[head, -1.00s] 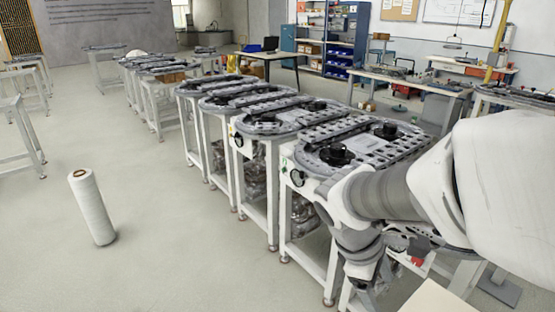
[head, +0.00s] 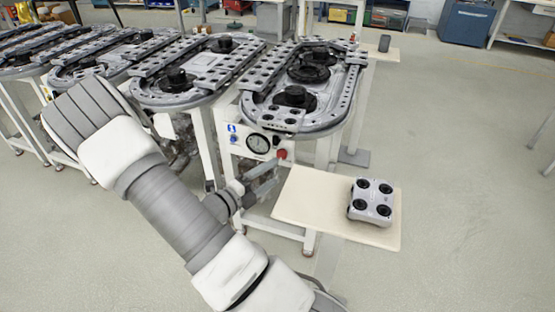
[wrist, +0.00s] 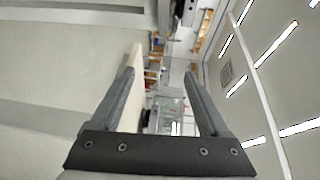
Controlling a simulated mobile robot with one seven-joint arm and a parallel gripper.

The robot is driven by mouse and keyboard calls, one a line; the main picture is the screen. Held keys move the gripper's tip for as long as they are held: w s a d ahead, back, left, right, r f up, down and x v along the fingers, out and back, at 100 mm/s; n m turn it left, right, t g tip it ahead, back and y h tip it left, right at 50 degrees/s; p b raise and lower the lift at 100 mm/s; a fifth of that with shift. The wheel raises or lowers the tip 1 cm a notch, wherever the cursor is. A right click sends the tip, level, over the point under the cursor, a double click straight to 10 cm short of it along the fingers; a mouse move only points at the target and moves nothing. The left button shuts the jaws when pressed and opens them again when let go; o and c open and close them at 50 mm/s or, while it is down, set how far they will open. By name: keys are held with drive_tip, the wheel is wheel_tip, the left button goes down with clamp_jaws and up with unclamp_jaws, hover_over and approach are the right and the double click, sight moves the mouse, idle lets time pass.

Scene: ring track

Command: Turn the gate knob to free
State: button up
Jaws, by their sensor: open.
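The nearest ring track (head: 296,90) stands on a white frame at centre right in the head view. Its front panel carries a round black dial-like knob with a pale rim (head: 258,143) and a red button (head: 281,154) to its right. I cannot tell for certain that this round part is the gate knob, and its setting is too small to read. My gripper (head: 278,174) is just below the panel, beside the left edge of the small table. It is open. In the wrist view my gripper (wrist: 158,75) has its fingers apart, with nothing between them; the knob cannot be made out there.
A cream side table (head: 295,205) stands before the track, bearing a grey block with black round parts (head: 372,200). Another ring track (head: 195,72) stands close on the left, with more beyond. A dark small container (head: 384,43) is behind. The floor at right is clear.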

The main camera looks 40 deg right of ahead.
sight(281, 157)
drive_tip(key=w+f+n+t+y+b, duration=0.1)
drive_tip(key=w+f+n+t, duration=0.1)
drive_tip(key=f+n+t, duration=0.35)
drive_tip(key=w+f+n+t, duration=0.2)
drive_tip(key=f+n, duration=0.4)
drive_tip(key=n, duration=0.4)
drive_tip(key=b+x, duration=0.2)
drive_tip(key=x, duration=1.6)
drive_tip(key=shift+r+b, duration=0.1)
drive_tip(key=shift+b, duration=0.2)
drive_tip(key=shift+m, duration=0.25)
clamp_jaws()
